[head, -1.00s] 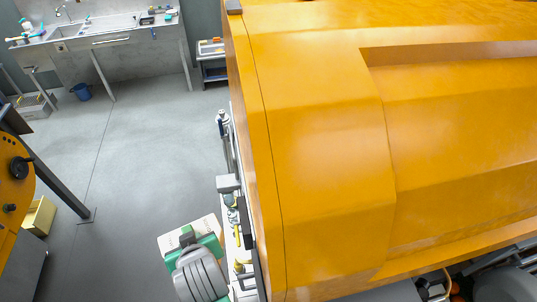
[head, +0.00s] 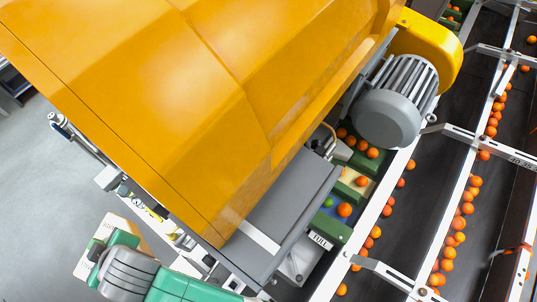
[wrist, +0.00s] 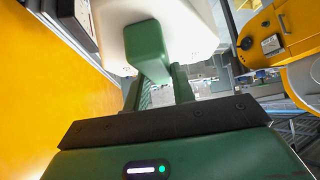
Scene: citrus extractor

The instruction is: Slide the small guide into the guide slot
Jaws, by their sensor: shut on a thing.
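In the wrist view, my gripper (wrist: 155,82) has its two dark green fingers closed on the green block of a cream-white piece. I take this piece to be the small guide (wrist: 180,22). It sits beyond the fingertips at the top of the view, and its upper part is cut off. The fingertips are partly hidden by the green block. The yellow machine cover is to its left, with a gap. I cannot pick out the guide slot in either view.
The big yellow cover (head: 200,95) fills the head view's upper left. To its right are a grey motor (head: 390,115), green and cream lanes with oranges, and dark belts (head: 400,230) with white rails carrying oranges. Grey floor (head: 35,170) is clear at left. A yellow machine (wrist: 285,30) stands at the wrist view's right.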

